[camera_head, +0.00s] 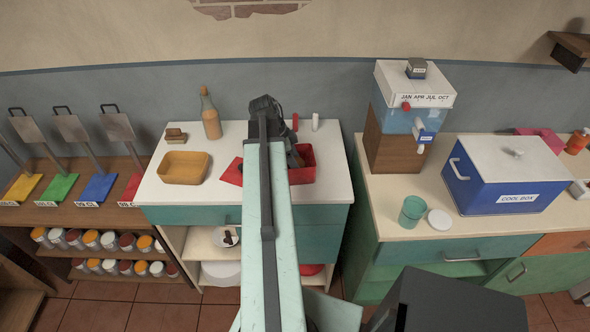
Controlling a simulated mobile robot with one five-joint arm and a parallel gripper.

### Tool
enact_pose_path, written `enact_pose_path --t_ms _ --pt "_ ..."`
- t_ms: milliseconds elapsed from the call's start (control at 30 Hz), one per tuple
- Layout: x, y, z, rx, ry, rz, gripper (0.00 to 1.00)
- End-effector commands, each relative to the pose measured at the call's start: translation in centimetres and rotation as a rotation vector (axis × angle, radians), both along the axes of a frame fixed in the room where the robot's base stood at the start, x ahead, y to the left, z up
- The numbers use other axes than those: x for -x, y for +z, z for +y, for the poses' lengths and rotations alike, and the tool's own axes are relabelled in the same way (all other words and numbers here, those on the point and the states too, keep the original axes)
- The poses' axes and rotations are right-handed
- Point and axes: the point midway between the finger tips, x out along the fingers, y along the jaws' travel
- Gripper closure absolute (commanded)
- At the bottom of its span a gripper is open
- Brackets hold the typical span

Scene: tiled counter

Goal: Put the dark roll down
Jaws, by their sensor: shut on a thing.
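My arm reaches up the middle of the view over the white-topped counter (215,205). My gripper (293,152) is at its far end, partly hidden behind the arm, over or at the left part of a red bin (306,175). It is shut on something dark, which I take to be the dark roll. The roll's outline merges with the dark gripper, and I cannot tell whether it touches the bin.
A yellow tray (184,168), a brown bottle (210,116) and a small wooden block (175,135) stand left on the counter. A white cylinder (315,122) stands behind the bin. At right are a drink dispenser (393,150) and a blue cool box (505,190).

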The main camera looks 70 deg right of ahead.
Motion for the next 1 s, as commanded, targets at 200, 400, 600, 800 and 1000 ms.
enact_pose_path --t_ms 200,400,600,800,1000 --pt "0.0 -1.6 0.0 0.0 0.001 0.0 0.79" --pt "0.0 -1.9 0.0 0.0 0.001 0.0 0.79" --pt "0.0 -1.8 0.0 0.0 0.001 0.0 0.29" --pt "-0.1 -1.7 0.0 0.0 0.001 0.0 0.29" --pt "-0.5 0.1 0.2 0.0 0.002 0.0 0.29"
